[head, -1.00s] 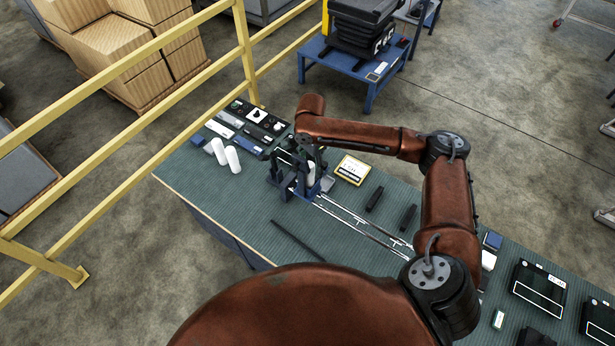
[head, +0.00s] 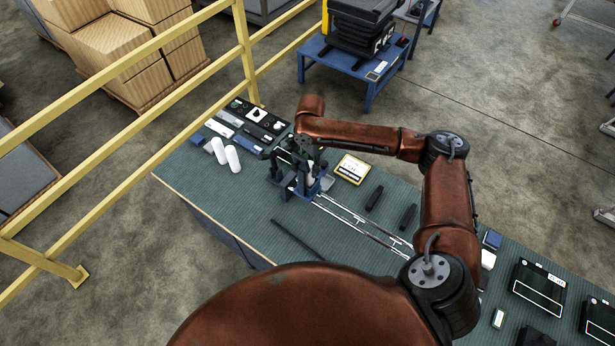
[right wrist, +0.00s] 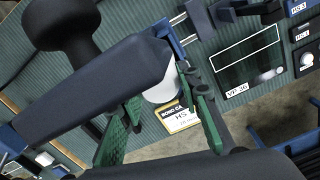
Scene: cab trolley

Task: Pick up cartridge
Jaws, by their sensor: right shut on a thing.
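A white cylinder, which looks like the cartridge (right wrist: 160,84), is between the green fingers of my right gripper (right wrist: 160,110) in the right wrist view. The fingers are shut on it. A dark blue bar (right wrist: 85,95) crosses in front and hides part of the cylinder. In the head view my right gripper (head: 306,168) is at the dark blue fixture (head: 288,190) on the bench, and a little of the white cylinder shows there. Whether the cylinder still touches the fixture cannot be told. My left gripper is not in view.
A dark rod (head: 297,240) lies in front.

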